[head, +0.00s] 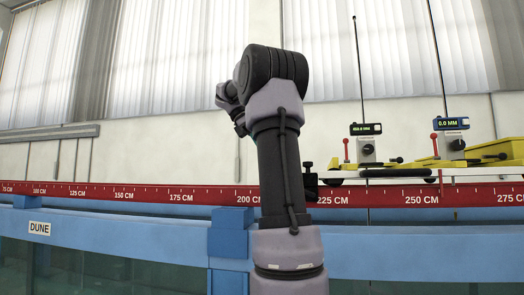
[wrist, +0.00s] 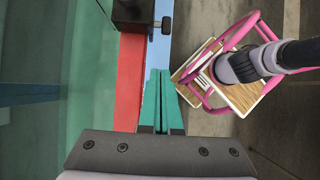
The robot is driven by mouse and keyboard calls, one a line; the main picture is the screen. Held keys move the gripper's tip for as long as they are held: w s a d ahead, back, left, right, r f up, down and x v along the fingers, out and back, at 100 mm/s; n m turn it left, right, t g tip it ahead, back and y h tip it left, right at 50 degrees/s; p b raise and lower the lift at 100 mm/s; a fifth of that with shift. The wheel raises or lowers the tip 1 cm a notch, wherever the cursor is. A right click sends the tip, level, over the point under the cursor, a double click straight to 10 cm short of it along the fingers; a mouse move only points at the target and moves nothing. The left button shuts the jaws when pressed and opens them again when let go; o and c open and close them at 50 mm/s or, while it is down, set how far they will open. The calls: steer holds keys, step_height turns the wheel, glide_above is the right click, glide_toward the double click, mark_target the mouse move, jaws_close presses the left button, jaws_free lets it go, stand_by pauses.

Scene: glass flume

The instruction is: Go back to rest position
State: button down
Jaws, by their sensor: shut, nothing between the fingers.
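My gripper (wrist: 160,88) shows in the wrist view as two green fingers, shut against each other with nothing between them. It is over the edge of the flume, close beside the red scale strip (wrist: 129,80) in the picture. In the head view my arm rises in front of the flume and bends at the top; the gripper itself is not visible there. I see no separate object for this task.
The blue flume rail (head: 420,250) and red centimetre scale (head: 150,196) run across the head view. Yellow gauge carriages (head: 495,150) with thin upright rods stand at right. A black block (wrist: 134,14) sits on the rail ahead of the fingers.

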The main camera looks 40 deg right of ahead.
steer(key=shift+w+a+r, duration=0.2)
steer(key=shift+r, duration=0.25)
